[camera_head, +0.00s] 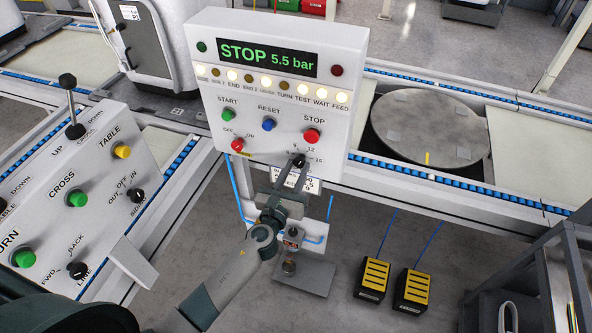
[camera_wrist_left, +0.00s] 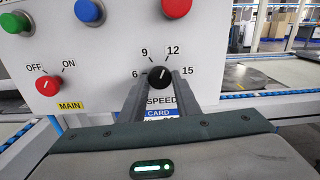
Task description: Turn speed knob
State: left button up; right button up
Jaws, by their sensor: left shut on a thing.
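The black speed knob (camera_head: 298,161) sits at the lower right of the white control panel (camera_head: 350,60). In the left wrist view the knob (camera_wrist_left: 159,77) has a white pointer line tilted slightly right, toward the 12 mark. The numbers 6, 9, 12 and 15 are printed around it. My left gripper (camera_head: 297,167) reaches up from below and is shut on the knob, with one finger on each side of it; its fingers also show in the left wrist view (camera_wrist_left: 159,92). The SPEED label is partly covered. My right gripper is not in view.
A red main switch (camera_wrist_left: 48,86) is left of the knob, and a red stop button (camera_head: 312,136) is just above it. The display reads STOP 5.5 bar. A second panel (camera_head: 100,190) with knobs and a lever stands at left. Yellow pedals (camera_head: 373,277) stand on the floor.

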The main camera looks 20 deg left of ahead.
pick_arm(q)
jog(key=shift+f+n, duration=0.1)
jog(key=shift+n, duration=0.5)
jog(key=n+b, duration=0.1)
jog(key=n, duration=0.3)
jog(key=n+b, duration=0.1)
jog(key=n, duration=0.2)
jog(key=shift+n, duration=1.4)
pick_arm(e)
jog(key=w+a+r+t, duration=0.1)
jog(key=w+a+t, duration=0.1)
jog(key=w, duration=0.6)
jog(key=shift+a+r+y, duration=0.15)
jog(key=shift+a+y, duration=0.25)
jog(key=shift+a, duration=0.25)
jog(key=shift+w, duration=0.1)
pick_arm(q)
jog(key=o, duration=1)
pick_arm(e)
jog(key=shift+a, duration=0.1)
pick_arm(q)
jog(key=shift+o, duration=0.2)
jog(key=shift+s, duration=0.1)
